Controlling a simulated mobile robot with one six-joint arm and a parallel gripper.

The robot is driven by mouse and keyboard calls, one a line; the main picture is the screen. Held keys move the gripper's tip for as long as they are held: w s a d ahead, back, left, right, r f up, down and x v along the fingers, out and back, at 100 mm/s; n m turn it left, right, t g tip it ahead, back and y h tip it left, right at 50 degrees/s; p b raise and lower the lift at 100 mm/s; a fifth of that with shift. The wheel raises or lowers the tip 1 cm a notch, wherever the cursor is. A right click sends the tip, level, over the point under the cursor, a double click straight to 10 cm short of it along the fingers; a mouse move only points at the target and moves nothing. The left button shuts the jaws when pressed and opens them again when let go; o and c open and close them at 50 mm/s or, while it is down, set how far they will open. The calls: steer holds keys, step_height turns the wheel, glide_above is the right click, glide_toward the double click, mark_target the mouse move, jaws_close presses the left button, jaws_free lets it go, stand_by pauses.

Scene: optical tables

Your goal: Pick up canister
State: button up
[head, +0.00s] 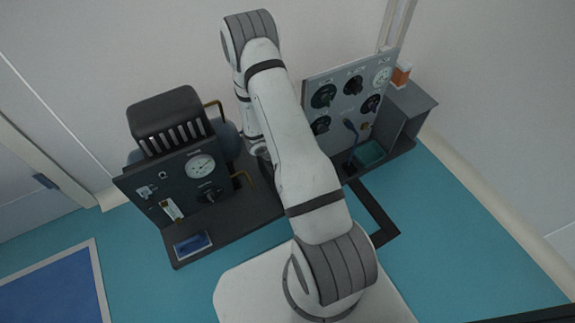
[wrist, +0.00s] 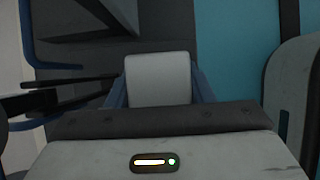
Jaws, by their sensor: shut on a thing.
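In the wrist view, a pale grey, rounded block (wrist: 158,82), seemingly the canister, stands just beyond the dark bar of my gripper (wrist: 158,62). Slanted blue-grey pieces, apparently the fingers, flank it left and right. My gripper is shut on it. The fingertips and the lower part of the block are hidden by the gripper body. In the head view, my arm covers the gripper and whatever it holds.
A dark gauge panel (head: 180,187) stands at the left on a dark bench (head: 245,205). A grey knob panel (head: 345,105) and a shelf box (head: 411,115) with an orange-and-white item (head: 401,76) stand at the right. Teal floor (head: 450,240) is open at the right.

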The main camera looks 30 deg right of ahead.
steer(key=shift+c, duration=1)
steer(key=shift+r, duration=0.15)
